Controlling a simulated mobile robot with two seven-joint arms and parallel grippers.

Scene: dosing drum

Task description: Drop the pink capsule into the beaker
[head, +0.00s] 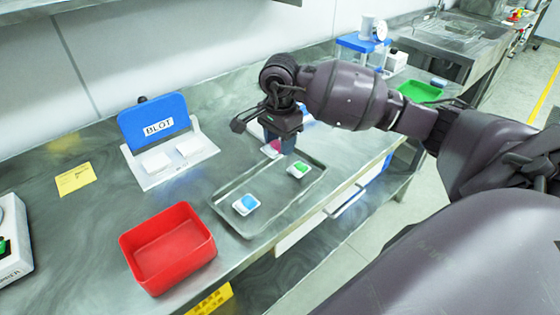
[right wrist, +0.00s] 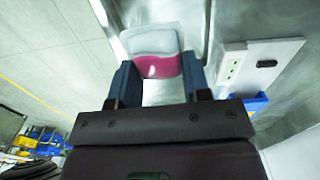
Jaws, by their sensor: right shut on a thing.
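The pink capsule (head: 271,149) shows as a small pink patch under my right gripper (head: 281,143) in the head view, over the far end of the metal tray (head: 231,225). In the right wrist view the pink and white capsule (right wrist: 158,66) sits between the two blue fingers of the right gripper (right wrist: 158,77), which is shut on it. The fingers hide part of the capsule in the head view. I cannot make out a beaker for certain. My left gripper is not in view.
The tray holds a blue-topped piece (head: 246,204) and a green-topped piece (head: 299,169). A red bin (head: 168,249) stands in front. A blue BLOT stand (head: 156,125) is at the back left. A green tray (head: 421,91) and a blue-topped stand (head: 363,43) are farther right.

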